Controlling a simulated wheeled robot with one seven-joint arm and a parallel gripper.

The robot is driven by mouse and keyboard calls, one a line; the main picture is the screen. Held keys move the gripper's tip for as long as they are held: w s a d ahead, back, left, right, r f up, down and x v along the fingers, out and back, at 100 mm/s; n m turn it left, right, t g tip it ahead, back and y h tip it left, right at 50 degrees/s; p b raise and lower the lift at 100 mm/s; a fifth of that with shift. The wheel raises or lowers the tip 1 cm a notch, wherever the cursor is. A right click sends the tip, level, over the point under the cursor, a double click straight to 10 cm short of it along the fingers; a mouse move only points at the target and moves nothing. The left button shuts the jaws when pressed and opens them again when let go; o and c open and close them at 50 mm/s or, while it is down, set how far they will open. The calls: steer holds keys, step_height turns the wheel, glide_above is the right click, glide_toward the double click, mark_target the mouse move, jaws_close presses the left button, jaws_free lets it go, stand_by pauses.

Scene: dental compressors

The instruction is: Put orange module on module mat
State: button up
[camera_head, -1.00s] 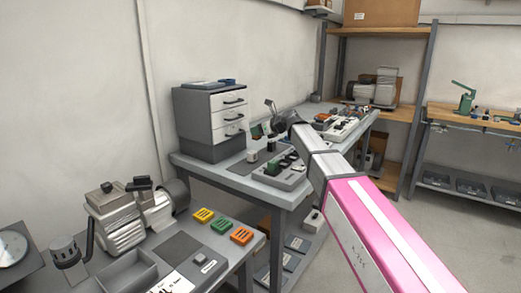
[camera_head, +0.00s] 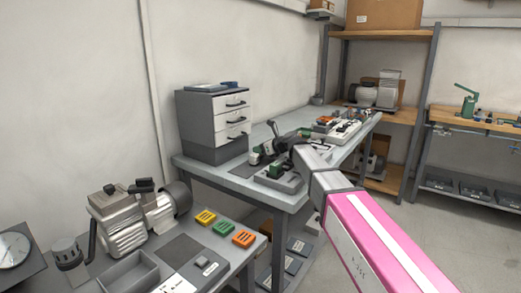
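An orange module (camera_head: 243,239) lies flat at the right edge of the front bench, beside a green module (camera_head: 223,228) and a yellow-orange module (camera_head: 205,217). A dark mat (camera_head: 181,248) lies left of them on the same bench. Another dark mat (camera_head: 235,168) lies on the middle table; I cannot tell which is the module mat. My gripper (camera_head: 265,145) is over the middle table, close to a module holder (camera_head: 279,180), well away from the front-bench modules. Its fingers are small and partly hidden, so its opening and any held thing are unclear.
A compressor (camera_head: 122,220) and an open grey tray (camera_head: 130,272) stand on the front bench. A drawer cabinet (camera_head: 213,122) stands at the back of the middle table. My arm covers part of that table. Open floor lies to the right.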

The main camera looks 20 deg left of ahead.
steer(key=shift+o, duration=1.4)
steer(key=shift+r, duration=0.2)
steer(key=v, duration=1.2)
